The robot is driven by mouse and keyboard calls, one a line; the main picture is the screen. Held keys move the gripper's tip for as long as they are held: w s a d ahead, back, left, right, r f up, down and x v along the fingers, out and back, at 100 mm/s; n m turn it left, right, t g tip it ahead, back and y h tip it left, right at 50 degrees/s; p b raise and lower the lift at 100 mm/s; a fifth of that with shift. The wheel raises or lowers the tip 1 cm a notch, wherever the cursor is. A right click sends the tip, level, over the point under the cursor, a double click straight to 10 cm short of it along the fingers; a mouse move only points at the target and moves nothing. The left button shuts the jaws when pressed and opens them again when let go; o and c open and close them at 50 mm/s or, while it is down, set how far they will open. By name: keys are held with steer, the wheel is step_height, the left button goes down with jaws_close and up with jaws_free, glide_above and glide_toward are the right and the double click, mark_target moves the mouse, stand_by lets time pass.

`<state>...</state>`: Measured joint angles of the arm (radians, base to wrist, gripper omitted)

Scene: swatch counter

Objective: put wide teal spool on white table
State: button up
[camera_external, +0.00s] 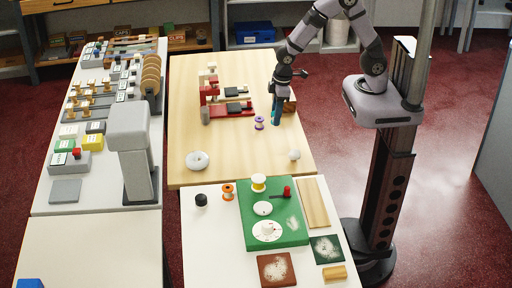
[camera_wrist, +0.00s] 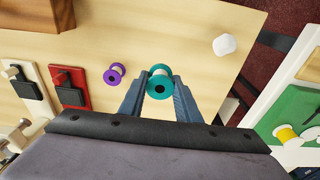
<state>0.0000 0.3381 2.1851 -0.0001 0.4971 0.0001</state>
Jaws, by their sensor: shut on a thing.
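The wide teal spool (camera_wrist: 160,80) is held end-on between the fingertips of my gripper (camera_wrist: 159,94) in the wrist view. In the external view my gripper (camera_external: 276,112) points down over the light wooden table, and the spool is mostly hidden by the fingers. I cannot tell whether the spool touches the wood. The white table (camera_external: 206,238) stands at the front, bearing a green board, and is apart from my gripper. Its edge also shows at the right of the wrist view (camera_wrist: 262,103).
A purple spool (camera_external: 259,122) stands just left of my gripper on the wooden table (camera_external: 240,165). Red and white stands (camera_external: 228,100) are farther left. A white knob-like piece (camera_external: 295,154) is near the front right. The green board (camera_external: 255,228) carries a yellow spool (camera_external: 258,183).

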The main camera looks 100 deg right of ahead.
steer(key=shift+m, duration=0.7)
steer(key=d+f, duration=0.1)
steer(key=d+f+b, duration=0.1)
steer(key=d+f, duration=0.1)
steer(key=d, duration=0.1)
steer(key=shift+s+d, duration=0.1)
steer(key=shift+s, duration=0.25)
steer(key=shift+m, duration=0.4)
steer(key=w+d, duration=0.1)
steer(key=w+d+b, duration=0.1)
steer(key=d, duration=0.1)
steer(key=shift+w+f, duration=0.3)
steer(key=shift+f, duration=0.05)
steer(key=w+d+r, duration=0.1)
steer(key=w+d, duration=0.3)
steer(key=w, duration=0.1)
step_height(320, 180, up, 4)
glide_above(248, 125)
steer(key=w, duration=0.1)
steer(key=shift+s+a+f+p, duration=0.1)
steer(key=shift+s+f+p, duration=0.2)
steer(key=shift+f, duration=1.35)
steer(key=shift+s+f+p, duration=0.15)
steer(key=shift+f+p, duration=0.15)
steer(key=shift+f, duration=1.4)
steer(key=shift+s+a+f+p, duration=0.1)
steer(key=shift+s+f+p, duration=0.2)
steer(key=shift+f, duration=1.35)
